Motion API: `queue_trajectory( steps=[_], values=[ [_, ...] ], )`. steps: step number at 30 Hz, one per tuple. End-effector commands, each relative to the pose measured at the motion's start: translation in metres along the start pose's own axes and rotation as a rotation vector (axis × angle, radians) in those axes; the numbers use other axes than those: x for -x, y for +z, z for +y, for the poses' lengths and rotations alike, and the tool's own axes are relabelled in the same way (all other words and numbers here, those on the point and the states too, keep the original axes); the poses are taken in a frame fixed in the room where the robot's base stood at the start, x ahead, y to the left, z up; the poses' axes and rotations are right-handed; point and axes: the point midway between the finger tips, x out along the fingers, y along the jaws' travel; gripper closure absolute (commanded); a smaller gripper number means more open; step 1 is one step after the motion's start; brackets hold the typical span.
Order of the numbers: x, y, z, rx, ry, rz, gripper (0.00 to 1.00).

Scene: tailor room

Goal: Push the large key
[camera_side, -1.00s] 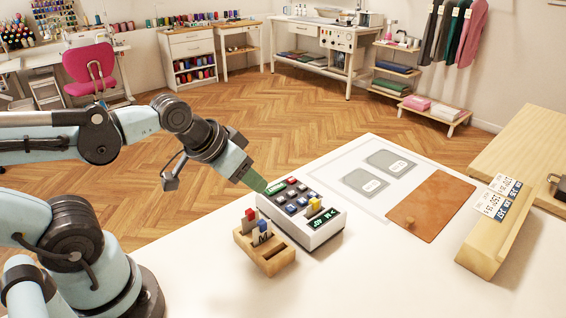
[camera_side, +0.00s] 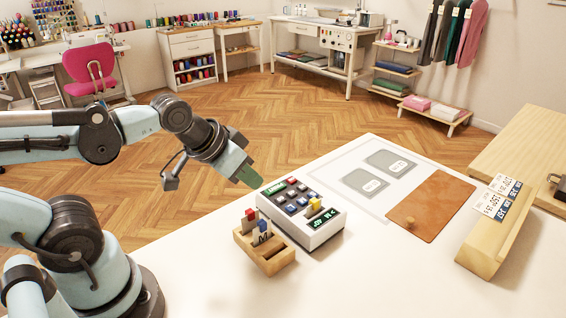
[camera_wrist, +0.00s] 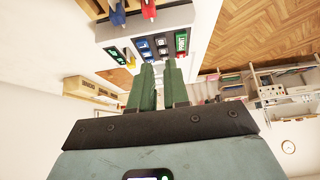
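A white and grey keypad box (camera_side: 304,226) stands on the white table, tilted toward the right front. Its top holds several small dark, blue and white keys, a red key (camera_side: 291,181), a yellow key (camera_side: 314,204) and green labelled panels (camera_side: 275,188). I cannot tell for sure which key is the large one. My gripper (camera_side: 256,182) has green fingers, side by side and close together with nothing between them. It is just off the keypad's far left corner, apart from it. The wrist view shows the fingers (camera_wrist: 160,72) below the keypad (camera_wrist: 155,45).
A wooden block (camera_side: 265,256) with red and blue tabs stands close in front of the keypad. A brown leather board (camera_side: 432,205) and grey templates (camera_side: 365,183) lie to the right. A wooden stand with number cards (camera_side: 500,220) is farther right. The front table is clear.

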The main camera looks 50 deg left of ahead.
Motion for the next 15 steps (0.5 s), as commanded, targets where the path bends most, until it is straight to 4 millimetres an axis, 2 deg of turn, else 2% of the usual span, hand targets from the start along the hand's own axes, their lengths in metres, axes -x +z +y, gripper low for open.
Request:
queue_trajectory(
  steps=[1, 3, 15],
  values=[
    [0.0000, 0.0000, 0.0000, 0.000, 0.000, 0.000, 0.93],
    [0.0000, 0.0000, 0.0000, 0.000, 0.000, 0.000, 1.00],
    [0.0000, 0.0000, 0.0000, 0.000, 0.000, 0.000, 1.00]
  ],
)
